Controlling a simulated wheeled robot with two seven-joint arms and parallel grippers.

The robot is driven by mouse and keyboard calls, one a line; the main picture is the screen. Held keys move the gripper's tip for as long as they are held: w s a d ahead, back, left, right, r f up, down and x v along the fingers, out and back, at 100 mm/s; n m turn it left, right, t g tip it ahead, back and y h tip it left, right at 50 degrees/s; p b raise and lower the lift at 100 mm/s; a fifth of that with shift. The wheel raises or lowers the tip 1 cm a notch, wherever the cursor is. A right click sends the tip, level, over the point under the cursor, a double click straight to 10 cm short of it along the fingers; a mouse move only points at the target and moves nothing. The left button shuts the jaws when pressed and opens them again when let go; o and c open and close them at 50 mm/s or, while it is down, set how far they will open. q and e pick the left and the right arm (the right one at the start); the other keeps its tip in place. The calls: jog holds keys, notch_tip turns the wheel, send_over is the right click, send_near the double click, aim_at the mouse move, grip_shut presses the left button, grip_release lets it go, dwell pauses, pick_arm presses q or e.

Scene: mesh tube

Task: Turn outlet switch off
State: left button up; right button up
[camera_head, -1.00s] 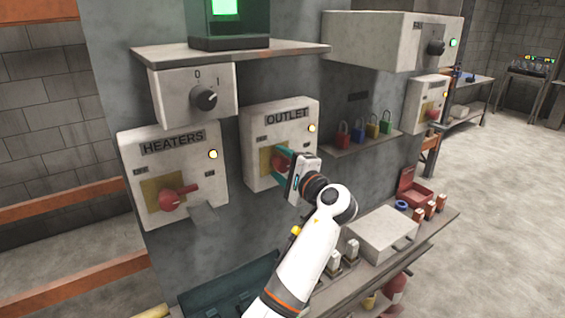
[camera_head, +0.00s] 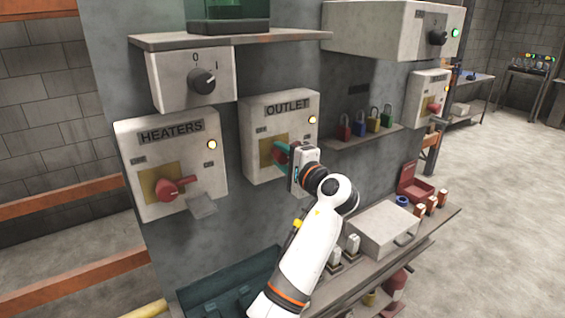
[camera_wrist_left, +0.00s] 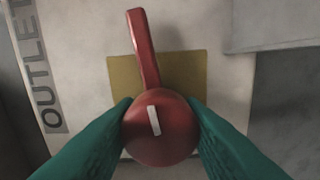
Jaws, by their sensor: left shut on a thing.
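The outlet switch box (camera_head: 262,165) is a pale box on the grey panel, marked OUTLET, with a lit yellowish lamp. Its red rotary switch (camera_wrist_left: 165,140) sits on a yellow plate (camera_wrist_left: 186,80). My left gripper (camera_head: 283,155) is at this switch. Its teal fingers (camera_wrist_left: 160,106) are shut on the round hub, one each side. In the head view the gripper hides part of the handle. My right gripper is out of view.
The heaters box (camera_head: 172,155) with its own red switch is at left, below a dial box (camera_head: 190,80). Several padlocks (camera_head: 372,122) stand on a small shelf at right. A pale case (camera_head: 382,230) lies on the lower shelf.

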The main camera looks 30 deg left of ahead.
pick_arm(q)
jog(key=n+b, duration=0.3)
jog(key=b, duration=0.1)
jog(key=n+b, duration=0.8)
jog(key=shift+f, duration=0.35)
jog(key=n+b, duration=0.3)
jog(key=shift+r+n+b, duration=0.15)
jog(key=shift+n+b, duration=0.6)
jog(key=shift+n, duration=0.35)
jog(key=o, duration=1)
jog(key=shift+r, duration=0.15)
jog(key=shift+d, duration=0.1)
jog(key=b+v, duration=0.2)
jog(key=v, duration=1)
